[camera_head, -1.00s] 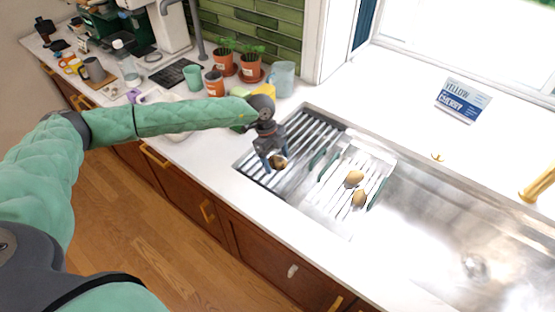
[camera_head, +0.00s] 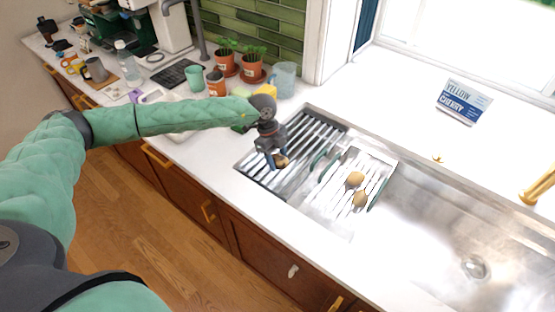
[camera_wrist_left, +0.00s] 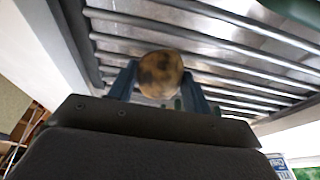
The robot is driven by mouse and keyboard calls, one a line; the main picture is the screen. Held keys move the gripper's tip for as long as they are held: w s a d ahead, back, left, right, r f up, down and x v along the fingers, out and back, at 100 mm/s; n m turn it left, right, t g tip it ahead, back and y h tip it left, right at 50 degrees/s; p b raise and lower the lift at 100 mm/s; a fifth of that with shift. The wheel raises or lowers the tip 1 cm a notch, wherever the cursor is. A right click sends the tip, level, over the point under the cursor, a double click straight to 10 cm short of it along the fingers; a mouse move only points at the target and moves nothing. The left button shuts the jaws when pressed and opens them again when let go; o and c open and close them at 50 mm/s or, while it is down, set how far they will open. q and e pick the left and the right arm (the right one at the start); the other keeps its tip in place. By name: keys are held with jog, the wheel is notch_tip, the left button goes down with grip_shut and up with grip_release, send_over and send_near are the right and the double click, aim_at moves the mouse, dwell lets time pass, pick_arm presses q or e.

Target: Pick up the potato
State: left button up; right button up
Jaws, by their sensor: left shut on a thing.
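A brown potato with dark patches (camera_wrist_left: 160,74) is between the blue fingers of my left gripper (camera_wrist_left: 158,85) in the left wrist view. In the head view, my left gripper (camera_head: 277,162) points down over the ribbed metal drainer (camera_head: 309,133), shut on this potato (camera_head: 282,161), which is partly hidden by the fingers. I cannot tell whether the potato still touches the ribs. Two more potatoes, one upper (camera_head: 355,179) and one lower (camera_head: 360,199), lie in a ribbed tray with green handles (camera_head: 325,192) to the right. My right gripper is not in view.
The steel sink (camera_head: 440,230) lies to the right, with a gold faucet (camera_head: 540,184). A blue and white box (camera_head: 463,101) stands on the counter behind. Potted plants (camera_head: 252,68), a glass pitcher (camera_head: 284,79) and a yellow item (camera_head: 265,91) stand behind my left arm.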

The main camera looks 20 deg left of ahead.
aim_at(280, 158)
pick_arm(q)
notch_tip(280, 158, up, 4)
jog(key=shift+f+p, duration=0.1)
jog(key=shift+p, duration=0.65)
jog(key=s+d+r+p, duration=0.3)
jog(key=s+d+r, duration=0.3)
jog(key=d, duration=0.3)
jog(key=shift+s+d+r, duration=0.15)
jog(key=shift+s+d, duration=0.15)
jog(key=shift+d, duration=0.05)
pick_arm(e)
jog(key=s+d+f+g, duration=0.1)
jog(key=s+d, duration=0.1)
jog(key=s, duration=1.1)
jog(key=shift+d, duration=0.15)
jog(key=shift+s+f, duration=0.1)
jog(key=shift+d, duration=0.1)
